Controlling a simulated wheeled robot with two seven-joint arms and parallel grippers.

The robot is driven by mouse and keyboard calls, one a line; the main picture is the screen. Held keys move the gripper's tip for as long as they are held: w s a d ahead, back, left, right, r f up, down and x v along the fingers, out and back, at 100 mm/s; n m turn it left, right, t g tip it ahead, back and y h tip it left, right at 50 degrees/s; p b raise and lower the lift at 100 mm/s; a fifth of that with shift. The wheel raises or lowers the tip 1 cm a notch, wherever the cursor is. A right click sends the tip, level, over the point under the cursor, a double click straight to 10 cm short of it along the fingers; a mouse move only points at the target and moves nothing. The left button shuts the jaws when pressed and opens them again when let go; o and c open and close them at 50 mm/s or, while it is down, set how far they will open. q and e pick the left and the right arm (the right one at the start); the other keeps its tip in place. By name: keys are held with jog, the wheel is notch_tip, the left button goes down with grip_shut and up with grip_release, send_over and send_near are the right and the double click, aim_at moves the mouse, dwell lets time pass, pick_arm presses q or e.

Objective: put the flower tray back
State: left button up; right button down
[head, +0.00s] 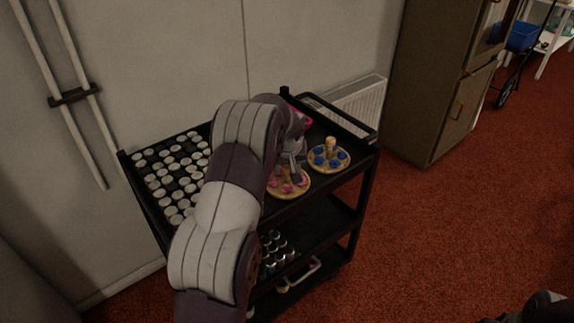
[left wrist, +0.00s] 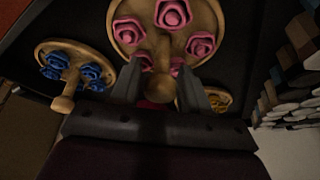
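The tray with pink flowers (head: 290,184) is a round tan disc on the top shelf of the black cart. In the left wrist view the pink flower tray (left wrist: 128,34) fills the top middle, its post and round knob pointing at the camera. My left gripper (head: 297,163) is over this tray; in the wrist view its fingers (left wrist: 160,82) are spread on either side of the knob, with a gap visible at the left finger. A tray with blue flowers (head: 328,157) stands to its right. A tray with yellow flowers (left wrist: 218,99) shows partly behind the right finger. My right gripper is not seen.
The black cart (head: 352,205) has raised edges and lower shelves. Many white and dark round-topped items (head: 175,172) crowd its left top. A pink object (head: 304,120) lies behind my arm. A radiator (head: 358,100) and a brown cabinet (head: 432,85) stand behind.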

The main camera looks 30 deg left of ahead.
pick_arm(q)
jog(key=shift+o, duration=0.5)
jog(key=shift+r, duration=0.2)
jog(key=p+v, duration=0.2)
jog(key=v, duration=1)
jog(key=s+d+f+m+g, duration=0.1)
jog(key=s+d+f+m, duration=0.1)
jog(key=s+d, duration=0.3)
jog(key=s+d+f+m+h, duration=0.1)
jog(key=s+d, duration=0.4)
jog(key=s, duration=0.6)
jog(key=s+d+f+m+g+h, duration=0.1)
jog(key=s+d+f+m, duration=0.2)
jog(key=s, duration=0.5)
jog(key=shift+s+d+f+m+g, duration=0.15)
jog(key=shift+d+f+m+g, duration=0.15)
jog(key=shift+d+f, duration=0.55)
jog(key=shift+d+r, duration=0.1)
jog(key=shift+r, duration=0.15)
notch_tip(320, 180, up, 16)
jog(key=p, duration=1.5)
jog(key=shift+p, duration=0.3)
